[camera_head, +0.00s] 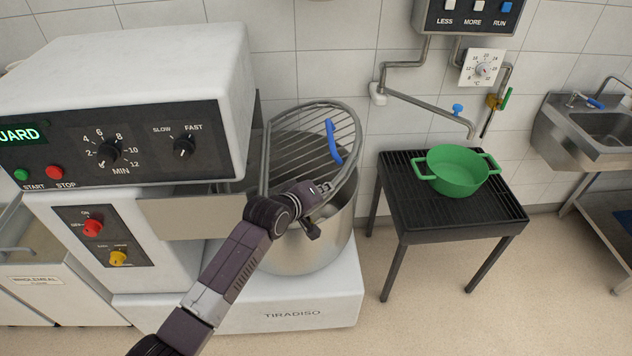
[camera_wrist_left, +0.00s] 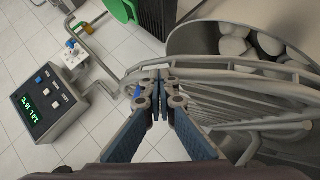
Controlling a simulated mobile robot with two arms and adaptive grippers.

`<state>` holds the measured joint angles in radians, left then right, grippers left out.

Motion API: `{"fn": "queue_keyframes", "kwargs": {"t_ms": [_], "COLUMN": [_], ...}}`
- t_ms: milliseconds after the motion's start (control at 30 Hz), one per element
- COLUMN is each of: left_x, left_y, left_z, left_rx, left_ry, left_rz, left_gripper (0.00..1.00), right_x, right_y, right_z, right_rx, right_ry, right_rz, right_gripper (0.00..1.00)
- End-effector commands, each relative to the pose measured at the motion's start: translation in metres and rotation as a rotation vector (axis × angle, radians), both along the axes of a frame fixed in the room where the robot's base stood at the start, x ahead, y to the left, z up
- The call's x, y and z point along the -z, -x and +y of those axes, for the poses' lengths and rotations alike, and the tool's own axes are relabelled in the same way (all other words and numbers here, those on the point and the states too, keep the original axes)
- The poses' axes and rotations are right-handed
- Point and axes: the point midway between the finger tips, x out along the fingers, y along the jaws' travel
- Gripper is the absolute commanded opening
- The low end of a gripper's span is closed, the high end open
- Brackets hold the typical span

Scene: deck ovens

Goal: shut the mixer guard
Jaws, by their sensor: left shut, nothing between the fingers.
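The mixer guard (camera_head: 290,160) is a grey wire grille with a blue handle (camera_head: 333,142). It stands tilted up over the steel bowl (camera_head: 325,245), not flat on its rim. My left gripper (camera_head: 326,187) is in front of the guard, near its lower right rim. In the left wrist view the gripper (camera_wrist_left: 160,76) has its fingertips together and empty, close to the guard's outer rim and bars (camera_wrist_left: 240,95). Whether the fingers touch the rim I cannot tell. Behind the bars, the bowl (camera_wrist_left: 190,40) holds several pale lumps. My right gripper is not in view.
The mixer (camera_head: 120,90) has dials, start and stop buttons and a lit green display ending in "UARD" (camera_head: 22,133). A black slatted stand (camera_head: 400,205) with a green pot (camera_head: 456,172) is to the right. Clear floor lies in front of it; a sink (camera_head: 600,130) is far right.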

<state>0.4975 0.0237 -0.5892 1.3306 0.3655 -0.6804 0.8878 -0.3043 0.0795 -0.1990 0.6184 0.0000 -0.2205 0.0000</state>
Motion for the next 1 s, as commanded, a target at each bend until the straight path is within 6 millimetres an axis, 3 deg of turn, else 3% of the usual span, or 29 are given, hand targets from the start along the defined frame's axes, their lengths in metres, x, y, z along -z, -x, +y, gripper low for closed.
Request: {"fn": "queue_keyframes", "kwargs": {"t_ms": [33, 200, 500, 1000], "left_x": [0.016, 0.045, 0.084, 0.099], "left_y": [0.001, 0.000, 0.000, -0.001], "left_z": [-0.004, -0.016, -0.026, -0.028], "left_rx": [-0.001, -0.002, -0.002, -0.002], "left_ry": [0.000, 0.000, 0.000, 0.001], "left_rz": [0.007, 0.004, 0.002, 0.000], "left_gripper": [0.00, 0.00, 0.00, 0.00], "right_x": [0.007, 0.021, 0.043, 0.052], "right_y": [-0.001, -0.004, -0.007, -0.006], "right_z": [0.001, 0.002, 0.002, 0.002], "right_rx": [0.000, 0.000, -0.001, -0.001], "right_ry": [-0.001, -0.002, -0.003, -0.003], "right_rz": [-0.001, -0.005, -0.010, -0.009], "right_gripper": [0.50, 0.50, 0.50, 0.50]}}
